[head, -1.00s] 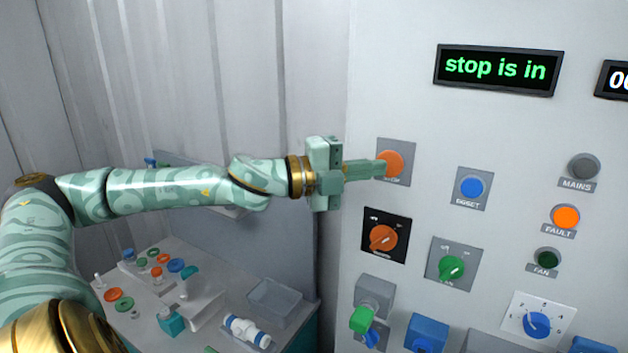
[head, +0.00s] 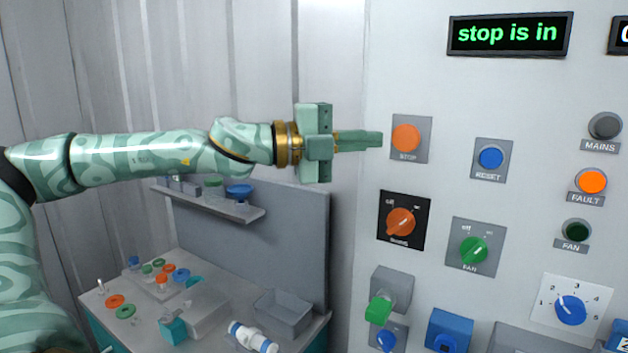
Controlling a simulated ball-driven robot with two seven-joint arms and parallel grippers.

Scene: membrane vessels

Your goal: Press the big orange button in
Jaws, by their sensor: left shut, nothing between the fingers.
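The big orange button (head: 406,138) sits on a grey plate marked STOP, at the upper left of the pale panel. The display (head: 509,33) above it reads "stop is in" in green. My left gripper (head: 380,139) is shut and empty. My right gripper is not in view.
The blue RESET button (head: 490,158) is right of the stop button. An orange rotary switch (head: 401,222) and a green FAN knob (head: 473,250) sit below. A lit orange FAULT lamp (head: 592,182) is further right. A cluttered bench (head: 240,317) stands lower left.

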